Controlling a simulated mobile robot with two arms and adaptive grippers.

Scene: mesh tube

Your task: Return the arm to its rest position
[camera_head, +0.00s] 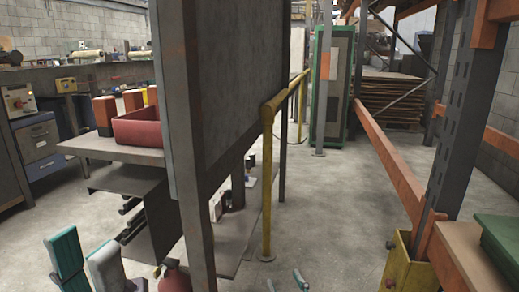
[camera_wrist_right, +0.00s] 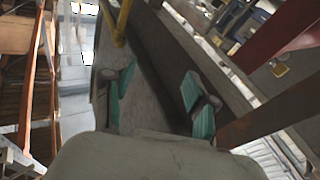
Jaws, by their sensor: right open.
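My left gripper (camera_head: 83,243) is at the bottom left of the head view, its two teal-and-grey fingers pointing up and apart, with nothing seen between them. My right gripper (camera_head: 285,279) shows only as teal finger parts at the bottom edge of the head view, over the floor. In the right wrist view, my right gripper (camera_wrist_right: 160,72) has its two teal fingers wide apart and empty. Most of both arms is out of view.
A grey upright panel (camera_head: 235,70) on a dark post fills the centre. A red bin (camera_head: 137,128) sits on a shelf at left. A yellow rail (camera_head: 267,180) stands behind the panel. Orange racking (camera_head: 395,165) is at right. Bare floor (camera_head: 330,200) lies between rail and rack.

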